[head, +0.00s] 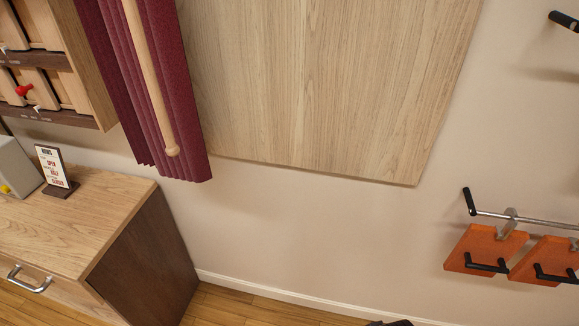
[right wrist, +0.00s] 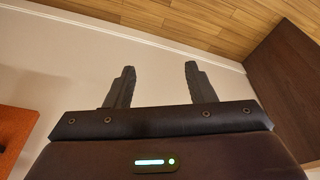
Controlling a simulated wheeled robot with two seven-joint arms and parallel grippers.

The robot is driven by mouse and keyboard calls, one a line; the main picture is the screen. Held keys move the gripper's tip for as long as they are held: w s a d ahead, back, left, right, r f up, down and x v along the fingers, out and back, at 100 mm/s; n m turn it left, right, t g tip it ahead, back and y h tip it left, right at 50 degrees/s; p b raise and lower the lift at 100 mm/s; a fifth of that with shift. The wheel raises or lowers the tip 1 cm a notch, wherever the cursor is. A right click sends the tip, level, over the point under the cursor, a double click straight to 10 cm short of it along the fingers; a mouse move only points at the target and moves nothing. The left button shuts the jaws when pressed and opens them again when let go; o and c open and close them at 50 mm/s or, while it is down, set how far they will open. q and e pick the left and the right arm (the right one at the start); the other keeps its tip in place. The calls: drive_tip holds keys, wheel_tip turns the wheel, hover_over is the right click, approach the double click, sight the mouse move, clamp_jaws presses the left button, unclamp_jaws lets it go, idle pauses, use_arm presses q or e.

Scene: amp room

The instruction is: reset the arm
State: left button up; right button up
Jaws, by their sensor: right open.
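My right gripper (right wrist: 160,84) shows in the right wrist view with its two dark fingers apart and nothing between them. Beyond the fingers are a bare cream wall and a wooden floor. In the head view only a small dark shape shows at the bottom edge, and I cannot tell what part it is. My left gripper is not in view.
A wooden cabinet (head: 140,255) with a small sign (head: 54,167) stands at left. A maroon curtain (head: 190,110) with a wooden rod (head: 150,75) hangs beside a wood panel (head: 320,80). Orange panels with black handles (head: 485,248) hang at right. The lower middle wall is clear.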

drive_tip(key=s+d+f+g, duration=0.1)
drive_tip(key=s+f, duration=0.3)
drive_tip(key=f, duration=0.6)
drive_tip(key=s+f, duration=0.4)
drive_tip(key=f, duration=0.6)
drive_tip(key=s+d+f, duration=0.3)
drive_tip(key=s+f, duration=0.8)
drive_tip(key=s, duration=0.4)
drive_tip(key=shift+f+g, duration=0.2)
drive_tip(key=shift+g, duration=0.2)
drive_tip(key=shift+s, duration=0.15)
